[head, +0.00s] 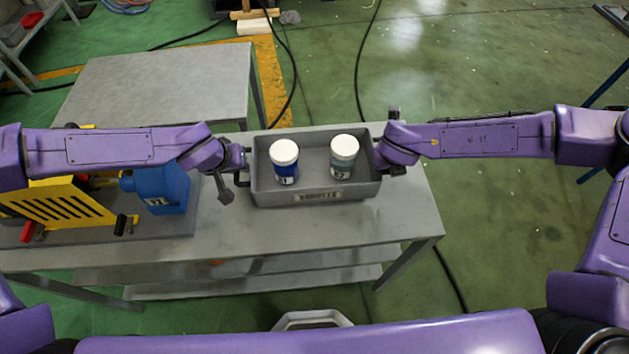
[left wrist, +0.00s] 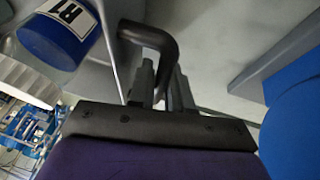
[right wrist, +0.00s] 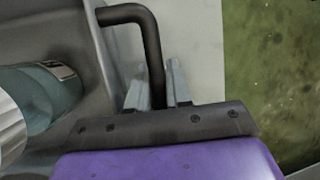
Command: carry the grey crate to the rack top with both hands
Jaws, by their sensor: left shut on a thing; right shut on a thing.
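The grey crate (head: 317,192) is level at the right part of the grey metal bench; I cannot tell whether it touches the top. Two white-capped jars stand upright in it, a blue one (head: 285,165) at left and a grey-green one (head: 343,157) at right. My left gripper (head: 243,166) is shut on the crate's left handle, a dark bar that shows in the left wrist view (left wrist: 153,37). My right gripper (head: 381,156) is shut on the right handle, which shows in the right wrist view (right wrist: 150,40). In the head view the handles are partly hidden by the grippers.
The bench (head: 400,215) has bare room in front of the crate and a lower shelf. Another grey table (head: 160,85) is behind. Black cables cross the green floor.

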